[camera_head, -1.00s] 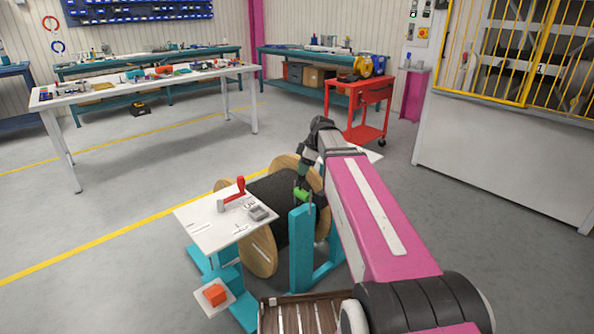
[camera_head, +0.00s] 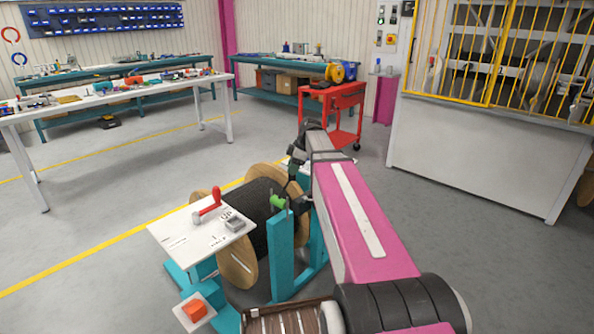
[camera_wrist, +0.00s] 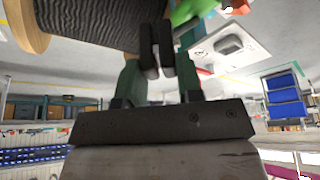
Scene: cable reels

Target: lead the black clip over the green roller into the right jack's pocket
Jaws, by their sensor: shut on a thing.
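The green roller (camera_head: 278,203) sits at the top of a teal upright (camera_head: 282,258) beside the cable reel (camera_head: 258,202), and part of it shows at the top of the wrist view (camera_wrist: 190,9). My gripper (camera_wrist: 156,52) is shut on a small dark thing, which I take to be the black clip; it blends with the dark finger pads. In the head view my gripper is just right of the roller and above the reel's far side, partly hidden by my arm. Whether the clip touches the roller I cannot tell. I cannot make out the right jack's pocket.
A white board (camera_head: 178,236) with a red-handled tool (camera_head: 208,207) and a grey block (camera_head: 234,221) lies left of the reel. A red button box (camera_head: 195,310) is in front. A red cart (camera_head: 334,108) stands behind; open floor lies to the left and right.

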